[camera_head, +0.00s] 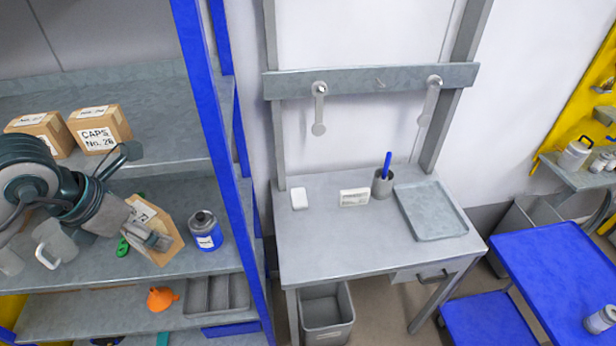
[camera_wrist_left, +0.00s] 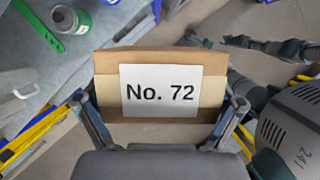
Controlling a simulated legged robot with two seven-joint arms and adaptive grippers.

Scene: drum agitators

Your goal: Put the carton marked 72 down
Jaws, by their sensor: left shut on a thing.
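The brown carton with a white label reading No. 72 (camera_wrist_left: 161,92) is held between the two fingers of my left gripper (camera_wrist_left: 160,112) in the left wrist view. In the head view the carton (camera_head: 166,244) shows tilted in front of the middle shelf, with my left gripper (camera_head: 150,236) shut on it. Part of the carton is hidden behind the gripper there. The left wrist view shows floor behind the carton. My right gripper cannot be made out for certain in either view.
Two CAPS cartons (camera_head: 100,128) stand on the upper shelf (camera_head: 180,130). A blue post (camera_head: 215,130) edges the rack. The workbench (camera_head: 340,240) has bare space at its front.

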